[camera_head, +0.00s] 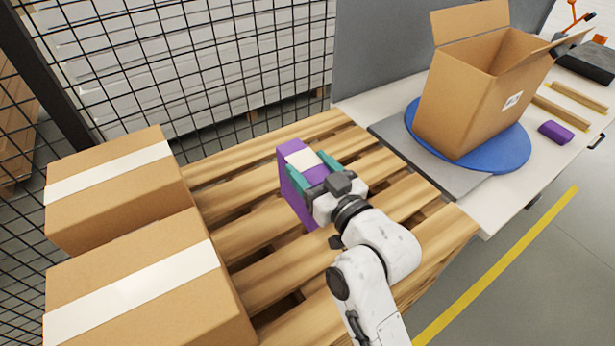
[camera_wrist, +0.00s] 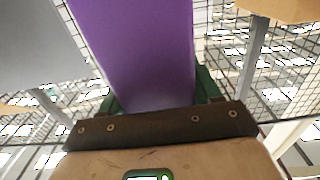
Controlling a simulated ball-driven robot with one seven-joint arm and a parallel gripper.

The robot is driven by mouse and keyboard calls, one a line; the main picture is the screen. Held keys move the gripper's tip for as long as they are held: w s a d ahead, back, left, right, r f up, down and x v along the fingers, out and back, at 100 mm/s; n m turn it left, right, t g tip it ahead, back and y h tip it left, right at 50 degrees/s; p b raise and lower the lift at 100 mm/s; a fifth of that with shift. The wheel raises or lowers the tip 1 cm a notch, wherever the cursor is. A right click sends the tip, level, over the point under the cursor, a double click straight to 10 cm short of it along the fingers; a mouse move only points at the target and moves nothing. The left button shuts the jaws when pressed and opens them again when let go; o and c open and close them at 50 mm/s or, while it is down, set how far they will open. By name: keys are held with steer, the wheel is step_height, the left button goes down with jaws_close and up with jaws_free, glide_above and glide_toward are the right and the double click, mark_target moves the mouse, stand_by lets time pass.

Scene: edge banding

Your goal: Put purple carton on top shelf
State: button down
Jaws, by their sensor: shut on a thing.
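The purple carton (camera_head: 292,201) is a box with a white patch on its top, seen above the wooden slatted pallet in the head view. My gripper (camera_head: 315,170) is shut on it, with the green fingers on either side. In the wrist view the carton (camera_wrist: 140,50) fills the upper middle, between the green fingers (camera_wrist: 158,98). I cannot tell whether its underside touches the pallet. No top shelf can be made out for certain in either view.
Two taped brown boxes (camera_head: 125,190) stand on the left of the pallet (camera_head: 250,215). At the right, a table holds an open cardboard box (camera_head: 465,100) on a blue disc (camera_head: 510,150), with a small purple object (camera_head: 556,132) beside it. A black mesh fence (camera_head: 200,60) stands behind.

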steer(key=shift+w+a+f, duration=0.25)
steer(key=shift+w+f, duration=0.45)
steer(key=shift+f, duration=0.15)
steer(key=shift+f+p, duration=0.3)
steer(key=shift+f, duration=1.3)
steer(key=shift+f, duration=0.15)
steer(key=shift+c, duration=1.1)
jaws_free()
